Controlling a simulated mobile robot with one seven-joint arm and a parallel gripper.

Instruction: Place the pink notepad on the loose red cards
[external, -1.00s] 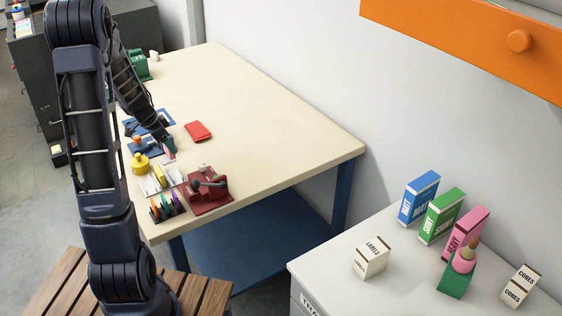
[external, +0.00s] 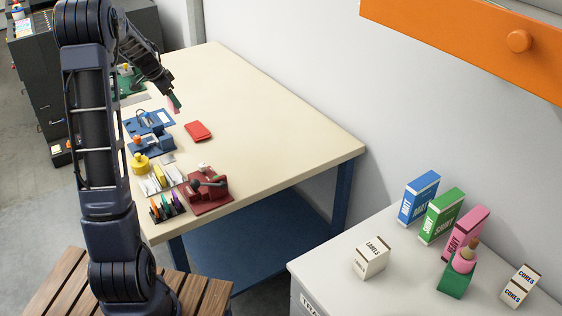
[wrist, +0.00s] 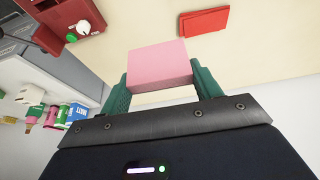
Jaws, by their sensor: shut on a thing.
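My gripper (external: 175,103) is shut on the pink notepad (wrist: 159,66), which sits between the two green fingers in the wrist view. In the external view only a small part of the notepad shows at the fingertips, above the table (external: 255,130). The loose red cards (external: 198,131) lie in a small flat stack on the table, below and to the right of my gripper in that view. The cards also show in the wrist view (wrist: 204,21), above and right of the notepad, apart from it.
A blue device (external: 152,140), a yellow round pot (external: 140,163), a tray of coloured items (external: 166,207) and a red press (external: 209,190) line the table's left and near side. The table is clear right of the cards. A grey cabinet with boxes (external: 419,198) stands right.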

